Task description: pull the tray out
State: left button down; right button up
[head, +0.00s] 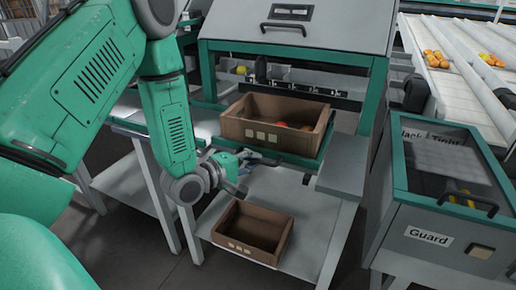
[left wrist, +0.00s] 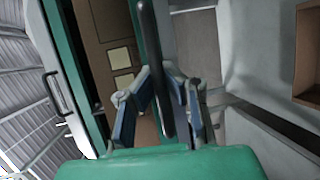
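The green tray (head: 298,159) sits in the machine's front opening and carries a brown crate (head: 231,128) with a few red and orange tomatoes in it. My left gripper (head: 246,164) is at the tray's front edge, just below the crate. In the left wrist view, the tray's dark handle bar (left wrist: 151,40) runs between the two fingers of my left gripper (left wrist: 166,95). The fingers stand apart on either side of the bar, and a firm grip on it does not show. The crate's front with pale labels also shows there (left wrist: 92,50). My right gripper is out of view.
An empty brown crate (head: 233,248) stands on the low shelf (head: 285,205) below the tray. A guard box (head: 440,235) with a handle stands at the right. A conveyor with tomatoes (head: 437,60) is behind it. The machine's hood (head: 310,22) overhangs the opening.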

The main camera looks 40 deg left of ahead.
pick_arm(q)
jog(key=shift+s+d+f, duration=0.1)
jog(key=shift+s+d, duration=0.05)
jog(key=shift+s, duration=0.85)
jog(key=shift+s+d, duration=0.2)
jog(key=shift+s, duration=0.1)
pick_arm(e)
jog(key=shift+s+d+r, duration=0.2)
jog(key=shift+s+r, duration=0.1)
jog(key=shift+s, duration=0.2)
pick_arm(q)
jog(key=c, duration=1.6)
grip_release()
jog(key=shift+a, duration=0.1)
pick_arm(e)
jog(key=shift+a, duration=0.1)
pick_arm(q)
jog(key=v, duration=0.7)
jog(key=shift+s, duration=0.15)
